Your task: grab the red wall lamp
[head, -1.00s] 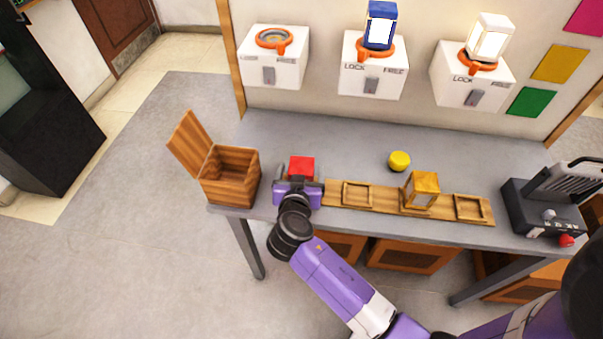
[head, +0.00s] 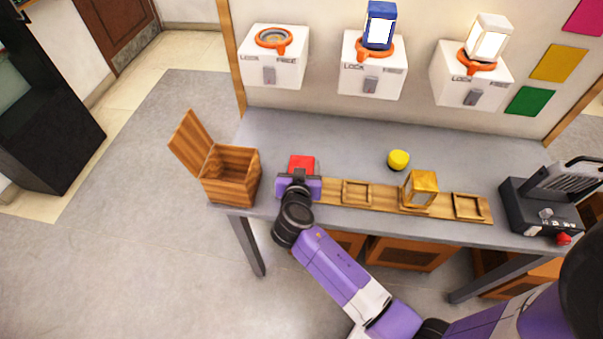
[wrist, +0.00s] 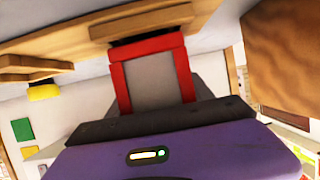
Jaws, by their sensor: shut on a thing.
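The red wall lamp (head: 302,163) is at the left end of the wooden tray on the table, mostly hidden behind my gripper in the head view. In the wrist view the lamp (wrist: 117,88) shows a red frame around a grey panel, right at the jaws. My gripper (head: 299,178) is shut on the lamp.
An open wooden box (head: 231,176) stands close to the left of my gripper. The wooden tray (head: 385,196) holds a yellow lamp (head: 421,187). A yellow knob (head: 398,160) lies behind it. A dark machine (head: 541,205) is at the right. White wall mounts (head: 272,70) are above; two hold lamps.

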